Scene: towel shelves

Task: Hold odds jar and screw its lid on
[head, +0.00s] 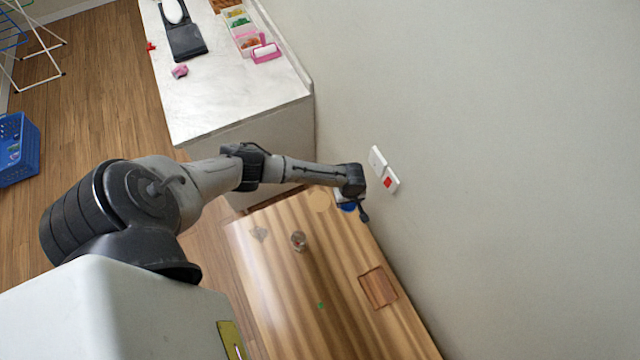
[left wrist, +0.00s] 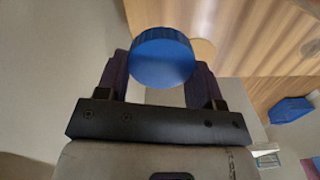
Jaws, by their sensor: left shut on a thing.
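The clear glass jar (head: 298,241) stands on the wooden table, open side up as far as I can tell; small contents are too small to make out. It also shows at the right edge of the left wrist view (left wrist: 312,48). My left gripper (head: 350,199) is over the table's far end by the wall, beyond the jar and to its right. It is shut on a round blue lid (left wrist: 162,58), whose flat face and ridged rim show between the fingers. The lid is partly hidden in the head view (head: 348,207). The lid is apart from the jar. My right gripper is out of view.
The wooden table (head: 270,290) bears a tan round disc (head: 319,201), a square wooden tray (head: 378,288) and a tiny green piece (head: 320,306). Wall switches (head: 390,180) are close to my left wrist. A white counter (head: 215,95) stands beyond; a blue basket (head: 18,150) is on the floor.

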